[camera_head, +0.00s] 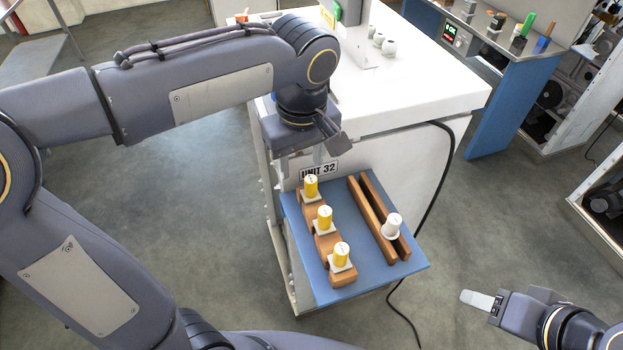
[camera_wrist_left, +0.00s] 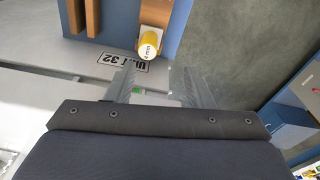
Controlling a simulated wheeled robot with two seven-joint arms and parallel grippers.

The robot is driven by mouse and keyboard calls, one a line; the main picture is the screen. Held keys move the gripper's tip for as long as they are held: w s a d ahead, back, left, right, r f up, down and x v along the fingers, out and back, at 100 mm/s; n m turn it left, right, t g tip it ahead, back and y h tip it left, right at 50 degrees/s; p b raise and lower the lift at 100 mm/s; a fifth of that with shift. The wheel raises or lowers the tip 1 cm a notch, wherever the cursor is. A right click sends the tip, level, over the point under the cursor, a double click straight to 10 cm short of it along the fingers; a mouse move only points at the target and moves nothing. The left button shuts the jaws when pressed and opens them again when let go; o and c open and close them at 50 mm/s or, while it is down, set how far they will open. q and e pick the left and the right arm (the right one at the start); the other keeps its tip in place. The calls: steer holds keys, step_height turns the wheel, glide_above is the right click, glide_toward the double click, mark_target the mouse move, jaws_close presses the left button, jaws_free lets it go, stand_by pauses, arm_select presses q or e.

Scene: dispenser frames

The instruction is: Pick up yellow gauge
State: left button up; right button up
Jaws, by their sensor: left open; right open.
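Three yellow gauges with white bases stand in a row in a notched wooden holder (camera_head: 323,241): a far one (camera_head: 311,187), a middle one (camera_head: 325,218) and a near one (camera_head: 341,256). In the left wrist view one yellow gauge (camera_wrist_left: 149,44) shows just beyond the fingertips, between their lines. My left gripper (camera_head: 315,157) is open and empty, beside the "UNIT 32" label, behind the far gauge; its spread fingers show in the left wrist view (camera_wrist_left: 158,80). My right gripper (camera_head: 482,300) is open and empty at the lower right, away from the shelf.
A blue shelf (camera_head: 415,268) carries the holder and two parallel wooden rails (camera_head: 366,214) with a white gauge (camera_head: 393,225) on them. The shelf is fixed to a white cabinet (camera_head: 430,95). A black cable (camera_head: 440,180) hangs beside it. A blue-sided bench (camera_head: 505,110) stands back right.

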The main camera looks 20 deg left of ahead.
mark_target(311, 179)
arm_select(q)
steer(key=shift+w+d+r, duration=0.25)
steer(key=shift+w+d, duration=0.1)
steer(key=shift+d, duration=0.15)
steer(key=shift+f+n, duration=0.2)
steer(key=shift+n, duration=0.1)
steer(key=f, duration=0.5)
steer(key=f+p, duration=0.1)
steer(key=f, duration=0.1)
steer(key=shift+w+d+f, duration=0.1)
steer(key=shift+w+f, duration=0.1)
steer(key=shift+w, duration=0.1)
jaws_close()
